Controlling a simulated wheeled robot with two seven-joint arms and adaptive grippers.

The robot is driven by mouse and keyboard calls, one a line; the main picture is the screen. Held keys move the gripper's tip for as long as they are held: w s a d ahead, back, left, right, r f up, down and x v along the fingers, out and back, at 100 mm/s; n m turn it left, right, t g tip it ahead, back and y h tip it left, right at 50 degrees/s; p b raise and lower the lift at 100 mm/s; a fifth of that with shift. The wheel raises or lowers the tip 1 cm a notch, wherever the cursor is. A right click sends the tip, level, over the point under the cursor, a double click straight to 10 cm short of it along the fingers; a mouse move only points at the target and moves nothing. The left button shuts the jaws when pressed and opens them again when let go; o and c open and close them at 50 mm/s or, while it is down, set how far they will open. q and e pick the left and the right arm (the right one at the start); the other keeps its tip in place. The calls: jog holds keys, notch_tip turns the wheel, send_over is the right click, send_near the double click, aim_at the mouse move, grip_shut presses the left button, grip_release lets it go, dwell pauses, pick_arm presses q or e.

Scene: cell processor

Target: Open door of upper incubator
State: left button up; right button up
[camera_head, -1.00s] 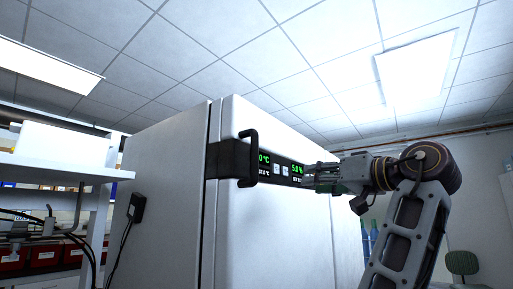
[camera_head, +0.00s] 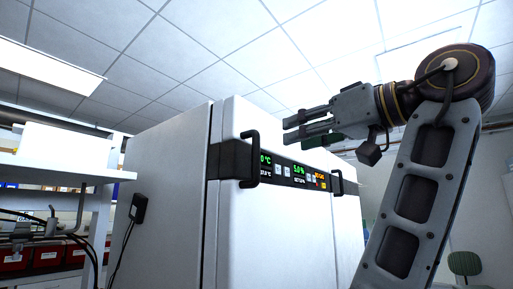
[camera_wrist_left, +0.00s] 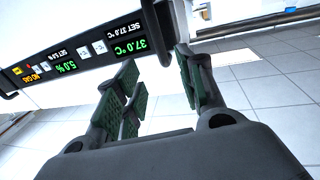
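The white incubator (camera_head: 265,215) stands in the middle of the head view, with a dark band and lit display (camera_head: 300,172) across its front. A black handle (camera_head: 250,158) is at the band's left end; a second handle (camera_head: 338,183) is at its right. The door looks shut. My left gripper (camera_head: 287,130) is open and empty, its fingers pointing left, in front of the door and right of the left handle. In the left wrist view, the handle beside the temperature readout (camera_wrist_left: 156,35) lies ahead, between the open green-padded fingers (camera_wrist_left: 155,70), apparently untouched. My right gripper is not in view.
A white shelf unit (camera_head: 60,180) with red boxes (camera_head: 48,256) stands left of the incubator. A small black box (camera_head: 138,207) with a cable hangs on the incubator's side. A green chair (camera_head: 464,264) is at the far right. The floor (camera_wrist_left: 270,100) in front looks clear.

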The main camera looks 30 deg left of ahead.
aim_at(259, 146)
pick_arm(q)
jog(key=p+x, duration=0.3)
jog(key=x, duration=1)
jog(key=shift+w+a, duration=0.1)
jog(key=shift+a, duration=0.3)
jog(key=shift+c, duration=0.5)
grip_shut()
